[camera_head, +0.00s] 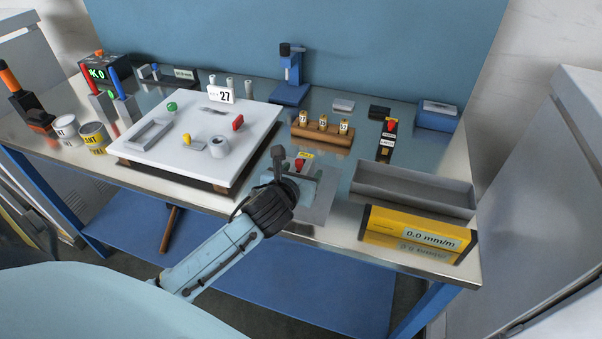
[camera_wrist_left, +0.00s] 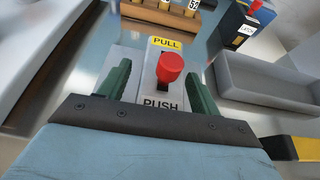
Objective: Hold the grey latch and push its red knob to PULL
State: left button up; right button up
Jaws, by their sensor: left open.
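The grey latch (camera_wrist_left: 140,65) stands near the bench's front edge, with a yellow PULL label (camera_wrist_left: 167,43) at its far end and PUSH lettering (camera_wrist_left: 160,103) at its near end. Its red knob (camera_wrist_left: 170,67) rises from a slot between the two; its stem seems nearer the PUSH end. My left gripper (camera_wrist_left: 157,74) is open, with one green finger on each side of the latch. I cannot tell whether the fingers touch it. In the head view my left gripper (camera_head: 292,168) partly hides the latch. My right gripper is out of view.
A grey open tray (camera_head: 415,188) and a yellow level (camera_head: 420,234) lie to the right. A white plate (camera_head: 190,165) with small parts is at left. A wooden block (camera_head: 322,134) with several weights and a dark LATCH-marked piece (camera_head: 387,141) stand behind.

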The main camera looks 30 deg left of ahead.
pick_arm(q)
jog(key=shift+w+a, duration=0.1)
jog(key=shift+w, duration=0.2)
jog(key=shift+f, duration=0.1)
jog(key=c, duration=1.3)
jog(key=shift+o, duration=0.2)
